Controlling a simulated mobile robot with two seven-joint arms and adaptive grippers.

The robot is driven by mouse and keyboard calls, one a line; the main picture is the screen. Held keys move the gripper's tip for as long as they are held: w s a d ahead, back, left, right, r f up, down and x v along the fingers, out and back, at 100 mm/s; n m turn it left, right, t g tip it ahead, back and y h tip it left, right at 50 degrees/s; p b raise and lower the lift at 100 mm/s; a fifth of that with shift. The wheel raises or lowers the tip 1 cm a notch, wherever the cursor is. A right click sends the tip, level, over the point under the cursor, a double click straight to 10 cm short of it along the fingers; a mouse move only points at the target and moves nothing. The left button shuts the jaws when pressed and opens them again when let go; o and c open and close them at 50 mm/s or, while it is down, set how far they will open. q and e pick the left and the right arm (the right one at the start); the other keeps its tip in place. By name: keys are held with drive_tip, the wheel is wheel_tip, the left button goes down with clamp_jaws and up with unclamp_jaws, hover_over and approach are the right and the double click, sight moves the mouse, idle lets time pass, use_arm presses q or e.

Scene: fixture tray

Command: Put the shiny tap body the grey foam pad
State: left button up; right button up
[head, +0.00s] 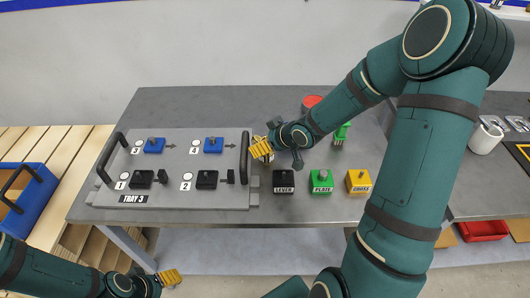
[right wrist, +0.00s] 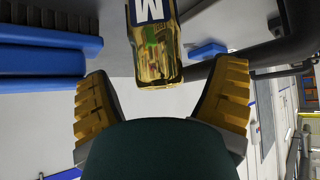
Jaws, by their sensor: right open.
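The shiny tap body (right wrist: 157,68) shows in the right wrist view as a gold, mirror-like piece with a blue and white label reading M. It is ahead of my right gripper (right wrist: 162,100), between the lines of its two yellow fingers, with gaps on both sides. The gripper is open. In the head view my right gripper (head: 261,148) is low over the table beside the right handle of the tray, and the tap body is mostly hidden there. My left gripper (head: 170,277) is at the bottom left, away from the table; its opening is unclear. I cannot make out a grey foam pad.
The grey fixture tray (head: 215,136), marked TRAY 3, holds black and blue fixtures and has dark handles (head: 244,158). Black (head: 283,187), green (head: 321,187) and yellow (head: 358,187) blocks stand to its right. A red round thing (head: 311,102) is behind my right arm.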

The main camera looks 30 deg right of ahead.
drive_tip(key=shift+w+f, duration=0.3)
drive_tip(key=shift+r, duration=0.1)
drive_tip(key=c, duration=1.4)
